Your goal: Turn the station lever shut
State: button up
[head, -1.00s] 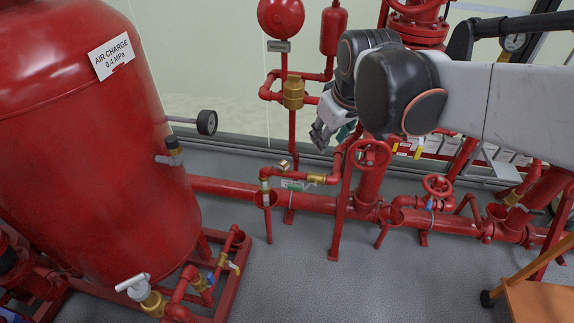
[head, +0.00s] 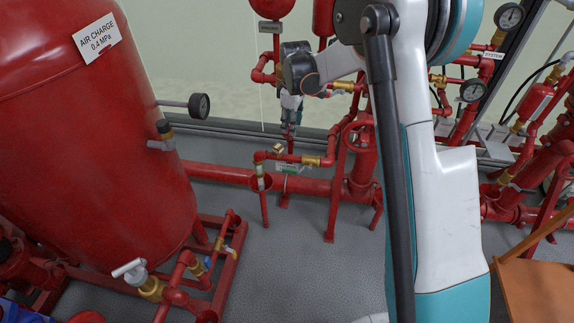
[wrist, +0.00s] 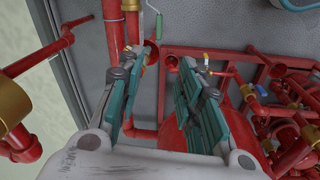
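A lever with a green handle (wrist: 154,22) shows at the top of the wrist view, beside a red pipe and brass fitting. In the head view a small green piece (head: 290,168) sits by the thin red pipework in front of the large horizontal pipe; I cannot tell its angle clearly. My gripper (head: 290,128) points down above this pipework, close to a small brass fitting (head: 278,149). In the wrist view my gripper (wrist: 162,80) has its two fingers well apart, with nothing held between them. Contact with the pipework cannot be told.
A brown wooden surface (head: 545,285) is at lower right. Grey floor (head: 290,270) is open in front.

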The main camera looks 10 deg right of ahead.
jog(key=n+g, duration=0.1)
jog(key=n, duration=0.1)
send_over(288, 168)
notch_tip(288, 168, down, 12)
notch_tip(288, 168, down, 14)
jog(key=b, duration=0.5)
jog(key=shift+s+r, duration=0.1)
jog(key=shift+r, duration=0.1)
grip_shut()
